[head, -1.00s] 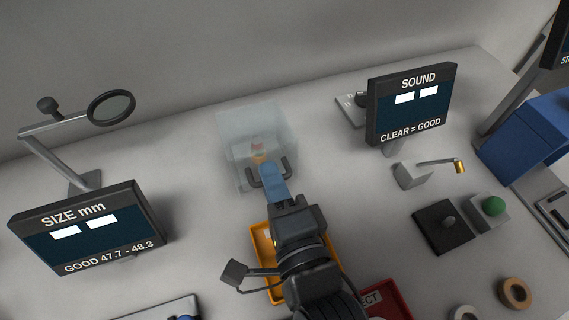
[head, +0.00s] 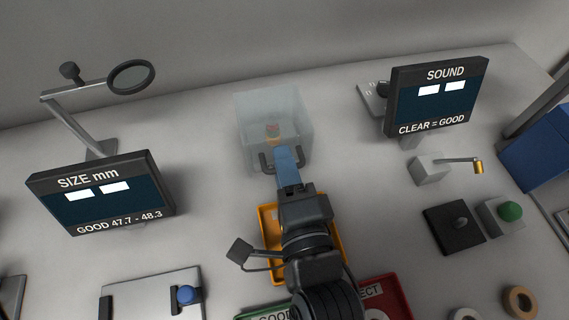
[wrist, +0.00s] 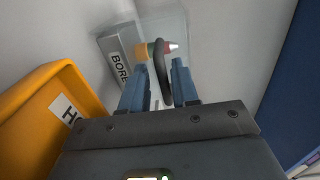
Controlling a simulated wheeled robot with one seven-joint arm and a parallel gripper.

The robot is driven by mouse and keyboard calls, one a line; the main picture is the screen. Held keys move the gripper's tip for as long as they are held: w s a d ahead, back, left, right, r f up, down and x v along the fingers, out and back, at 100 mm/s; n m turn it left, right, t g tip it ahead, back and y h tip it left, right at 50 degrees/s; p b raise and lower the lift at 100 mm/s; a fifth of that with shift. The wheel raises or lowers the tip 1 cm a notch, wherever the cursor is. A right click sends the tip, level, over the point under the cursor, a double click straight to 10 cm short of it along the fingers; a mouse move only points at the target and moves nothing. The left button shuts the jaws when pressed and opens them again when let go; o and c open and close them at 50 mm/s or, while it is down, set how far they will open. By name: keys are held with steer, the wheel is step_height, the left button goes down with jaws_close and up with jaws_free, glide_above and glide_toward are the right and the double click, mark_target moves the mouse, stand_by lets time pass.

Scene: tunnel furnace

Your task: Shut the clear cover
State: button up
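The clear cover (head: 252,108) is a see-through box at the back middle of the bench in the head view. A dark handle (head: 265,163) is at its near side; in the wrist view the handle (wrist: 161,72) passes between my fingers. My gripper (head: 284,152) is at this handle with its blue fingers. In the wrist view my gripper (wrist: 159,72) has its fingers apart, one on each side of the handle, with gaps showing. A small red and yellow thing (wrist: 156,48) shows at the cover. Whether the cover is fully open is hard to tell.
An orange tray (head: 268,225) lies under my arm, with a red tray (head: 395,290) nearer. The SIZE screen (head: 100,195) and SOUND screen (head: 436,95) stand left and right.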

steer(key=shift+s, duration=0.15)
steer(key=shift+b+v, duration=0.7)
steer(key=shift+v, duration=3.1)
